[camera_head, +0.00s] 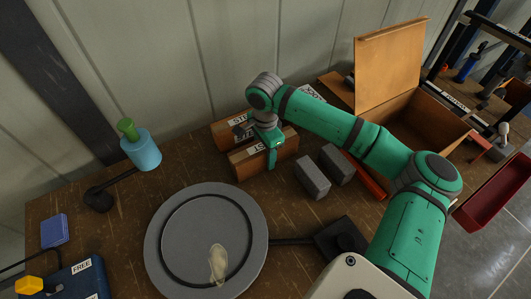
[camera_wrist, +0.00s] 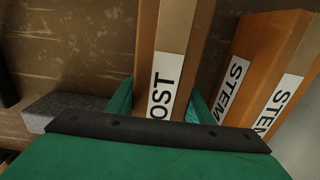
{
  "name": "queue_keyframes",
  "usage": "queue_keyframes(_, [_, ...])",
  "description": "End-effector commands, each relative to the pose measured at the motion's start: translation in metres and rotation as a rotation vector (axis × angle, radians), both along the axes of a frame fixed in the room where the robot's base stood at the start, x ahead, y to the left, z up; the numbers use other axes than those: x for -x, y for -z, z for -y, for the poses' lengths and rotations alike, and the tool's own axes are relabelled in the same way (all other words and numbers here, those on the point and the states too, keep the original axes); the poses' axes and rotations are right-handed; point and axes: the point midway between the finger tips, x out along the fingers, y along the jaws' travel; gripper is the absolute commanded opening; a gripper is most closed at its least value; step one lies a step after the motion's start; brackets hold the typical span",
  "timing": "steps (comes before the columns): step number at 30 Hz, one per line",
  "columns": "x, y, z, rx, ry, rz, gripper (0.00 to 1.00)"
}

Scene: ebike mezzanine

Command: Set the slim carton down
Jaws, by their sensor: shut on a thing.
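A slim brown carton with a white label ending in "OST" (camera_wrist: 172,38) is between the green fingers of my gripper (camera_wrist: 160,100) in the wrist view. In the head view my gripper (camera_head: 270,150) reaches down over this carton (camera_head: 248,167), with one finger against its near face. The gripper is shut on it. The carton lies lengthwise at the back of the workbench; whether its underside touches the wood I cannot tell. The far finger is mostly hidden.
A carton labelled STEM (camera_head: 222,132) lies close behind. Two grey blocks (camera_head: 312,178) are to the right, near an open wooden box (camera_head: 425,125). A grey round plate (camera_head: 165,240) is in front. A blue bottle with a green top (camera_head: 142,150) stands left.

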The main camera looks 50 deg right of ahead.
Motion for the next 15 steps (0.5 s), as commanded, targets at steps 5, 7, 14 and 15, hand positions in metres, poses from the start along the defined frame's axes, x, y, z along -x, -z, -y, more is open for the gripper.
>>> queue_keyframes(5, [0.0000, 0.0008, -0.0001, 0.000, 0.000, 0.000, 0.66])
queue_keyframes(7, [0.0003, 0.0007, 0.0002, 0.000, 0.001, 0.000, 0.66])
queue_keyframes(14, [0.0010, -0.0012, 0.0013, 0.000, 0.003, 0.000, 0.66])
queue_keyframes(15, [0.0012, -0.0029, 0.0014, 0.001, 0.003, 0.000, 0.66])
